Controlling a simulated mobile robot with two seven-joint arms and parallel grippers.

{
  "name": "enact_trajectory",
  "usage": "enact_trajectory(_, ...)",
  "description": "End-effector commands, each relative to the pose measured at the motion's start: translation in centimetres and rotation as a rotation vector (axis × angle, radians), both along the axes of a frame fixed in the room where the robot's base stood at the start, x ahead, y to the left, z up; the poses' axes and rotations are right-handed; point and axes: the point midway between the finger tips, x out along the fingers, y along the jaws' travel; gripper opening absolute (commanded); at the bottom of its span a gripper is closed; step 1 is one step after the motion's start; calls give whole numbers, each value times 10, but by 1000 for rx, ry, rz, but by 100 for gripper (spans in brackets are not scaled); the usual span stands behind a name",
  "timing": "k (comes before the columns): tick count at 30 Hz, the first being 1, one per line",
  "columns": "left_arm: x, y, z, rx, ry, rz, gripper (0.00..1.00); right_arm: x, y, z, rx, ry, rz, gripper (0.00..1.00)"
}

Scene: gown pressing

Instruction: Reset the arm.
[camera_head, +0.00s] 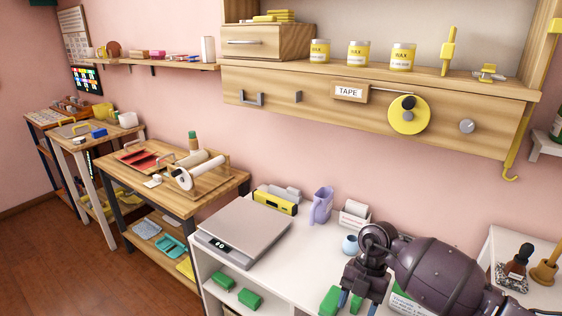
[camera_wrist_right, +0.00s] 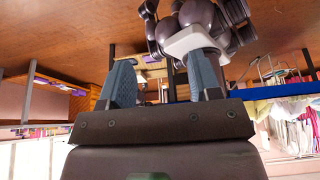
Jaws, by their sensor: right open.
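My right arm comes in from the right in the head view, over the white counter. Its gripper (camera_head: 350,300) points down at the front of the counter, near a green block (camera_head: 329,301). The right wrist view shows the same gripper (camera_wrist_right: 162,80) with its two blue-grey fingers spread wide apart and nothing between them. I cannot tell from the head view whether the fingers touch anything. My left gripper is not in view.
A grey scale (camera_head: 244,233), a yellow-and-black tool (camera_head: 275,203), a lilac pitcher (camera_head: 321,205) and a small blue pot (camera_head: 350,244) stand on the counter (camera_head: 290,255). A wooden cabinet (camera_head: 330,100) overhangs it. A wooden table (camera_head: 215,190) stands left.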

Motion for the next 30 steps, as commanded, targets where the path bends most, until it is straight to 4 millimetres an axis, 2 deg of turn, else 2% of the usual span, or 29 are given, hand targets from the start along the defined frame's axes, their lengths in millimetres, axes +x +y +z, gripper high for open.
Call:
enact_trajectory(4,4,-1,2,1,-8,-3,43,7,7,0,69,-61,68,57)
enact_trajectory(8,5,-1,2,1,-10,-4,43,16,31,6,239,-153,121,57)
enact_trajectory(11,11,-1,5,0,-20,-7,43,22,53,20,392,-232,152,57)
enact_trajectory(14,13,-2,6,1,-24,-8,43,30,79,44,572,-335,164,57)
enact_trajectory(18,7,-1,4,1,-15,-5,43,41,118,94,863,-502,133,57)
enact_trajectory(21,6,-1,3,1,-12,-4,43,45,135,126,1056,-612,51,57)
enact_trajectory(26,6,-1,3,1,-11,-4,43,53,140,166,1307,-765,-183,57)
enact_trajectory(30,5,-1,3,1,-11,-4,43,60,121,181,1436,-858,-488,57)
